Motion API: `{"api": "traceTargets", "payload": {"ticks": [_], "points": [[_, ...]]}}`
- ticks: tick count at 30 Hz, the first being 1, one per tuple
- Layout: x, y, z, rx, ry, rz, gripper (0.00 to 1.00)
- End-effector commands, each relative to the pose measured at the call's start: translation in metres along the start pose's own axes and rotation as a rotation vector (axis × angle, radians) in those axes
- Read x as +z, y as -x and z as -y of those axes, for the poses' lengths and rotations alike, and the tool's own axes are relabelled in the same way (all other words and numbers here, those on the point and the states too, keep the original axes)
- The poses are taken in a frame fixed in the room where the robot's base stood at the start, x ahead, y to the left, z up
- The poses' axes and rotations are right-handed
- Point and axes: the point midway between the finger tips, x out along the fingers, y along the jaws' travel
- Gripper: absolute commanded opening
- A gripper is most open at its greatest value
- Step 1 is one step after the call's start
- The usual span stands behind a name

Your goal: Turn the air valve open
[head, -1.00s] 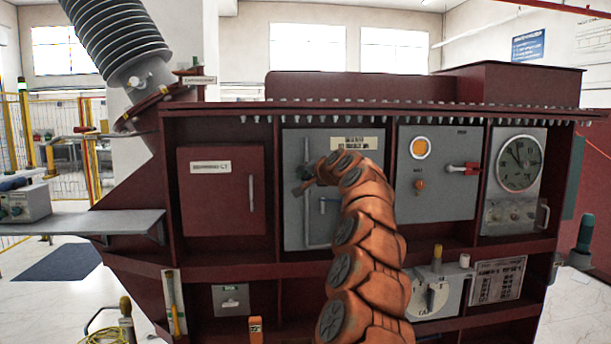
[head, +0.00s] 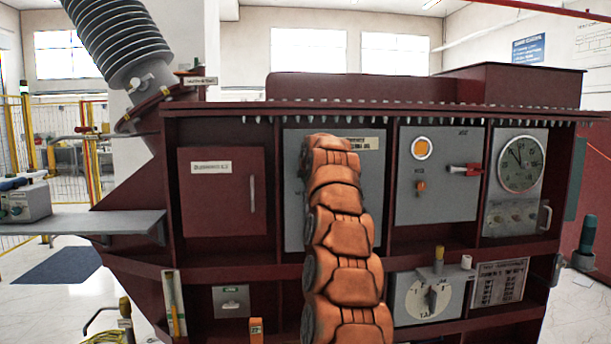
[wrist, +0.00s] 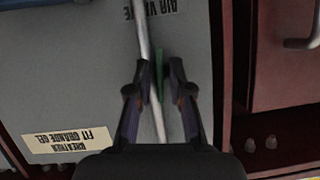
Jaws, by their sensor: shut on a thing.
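The air valve's narrow green handle (wrist: 160,84) shows between my fingertips in the wrist view. My gripper (wrist: 156,72) is shut on it, one finger at each side. A grey pipe (wrist: 144,38) runs past the handle, also between the fingers. The upside-down AIR VALVE label (wrist: 152,10) is just beyond the fingertips. In the head view, my orange arm covers my gripper, the valve and much of the grey breather panel (head: 293,215).
A dark red door (head: 222,205) is left of the panel. A grey panel with an orange lamp and red switch (head: 466,169) is to its right, then a round gauge (head: 521,163). Below are a dial box (head: 410,300) and a ledge (head: 240,272). A grey shelf (head: 100,221) juts out left.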

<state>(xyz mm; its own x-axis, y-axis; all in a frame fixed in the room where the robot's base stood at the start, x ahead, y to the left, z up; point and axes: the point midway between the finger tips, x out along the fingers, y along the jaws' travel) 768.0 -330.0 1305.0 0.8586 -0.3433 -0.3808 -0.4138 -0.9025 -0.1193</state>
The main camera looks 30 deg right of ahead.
Motion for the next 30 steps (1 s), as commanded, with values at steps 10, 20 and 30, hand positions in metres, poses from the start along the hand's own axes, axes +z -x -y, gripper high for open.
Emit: {"api": "traceTargets", "payload": {"ticks": [10, 20, 30], "points": [[0.0012, -0.0008, -0.0001, 0.047, 0.111, 0.002, 0.0], [0.0008, -0.0006, 0.0002, 0.053, 0.126, 0.001, 0.0], [0.0004, -0.0004, 0.0004, 0.052, 0.125, 0.0, 0.31]]}}
